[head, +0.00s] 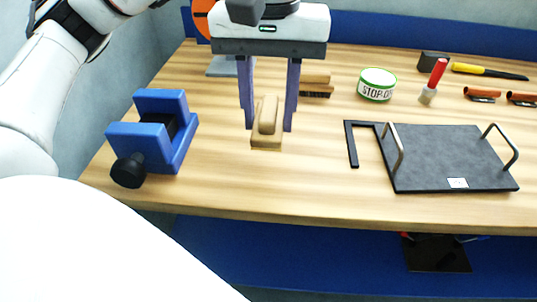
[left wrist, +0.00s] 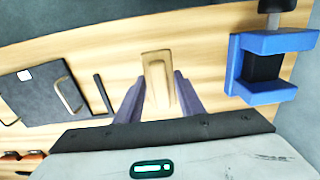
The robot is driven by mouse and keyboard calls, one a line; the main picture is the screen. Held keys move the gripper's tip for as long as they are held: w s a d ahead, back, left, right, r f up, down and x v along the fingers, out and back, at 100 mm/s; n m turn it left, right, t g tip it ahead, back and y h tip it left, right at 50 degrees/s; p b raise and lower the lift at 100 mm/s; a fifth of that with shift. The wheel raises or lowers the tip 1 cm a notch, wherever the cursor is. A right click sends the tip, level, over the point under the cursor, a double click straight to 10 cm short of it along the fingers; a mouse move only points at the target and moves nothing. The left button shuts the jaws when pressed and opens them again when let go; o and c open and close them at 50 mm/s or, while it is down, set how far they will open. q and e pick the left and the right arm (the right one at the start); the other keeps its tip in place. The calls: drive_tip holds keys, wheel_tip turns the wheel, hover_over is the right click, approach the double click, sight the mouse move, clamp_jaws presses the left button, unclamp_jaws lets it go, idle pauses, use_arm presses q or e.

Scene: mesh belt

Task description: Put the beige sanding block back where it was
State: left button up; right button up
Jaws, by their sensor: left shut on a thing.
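The beige sanding block (head: 266,135), with a raised grip along its top, is at the middle of the wooden bench, left of the black tray. My left gripper (head: 267,127) points down over it, with one purple finger on each side, shut on the block. In the left wrist view the block (left wrist: 157,72) shows between the two fingertips (left wrist: 158,80). I cannot tell whether its underside touches the bench. My right gripper is not in view.
A blue vise (head: 150,135) stands left. A black tray (head: 450,160) with two handles and a black L-shaped bracket (head: 350,143) lie right. Behind are a brush (head: 316,86), a green-white tin (head: 377,85) and a red-handled tool (head: 434,80). Bare wood surrounds the block.

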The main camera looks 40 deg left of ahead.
sight(268, 163)
use_arm(q)
wheel_tip(268, 163, down, 7)
drive_tip(key=shift+f, duration=0.1)
idle(0.3)
drive_tip(key=shift+f+b, duration=0.15)
drive_tip(key=shift+b, duration=0.3)
drive_tip(key=o, duration=1)
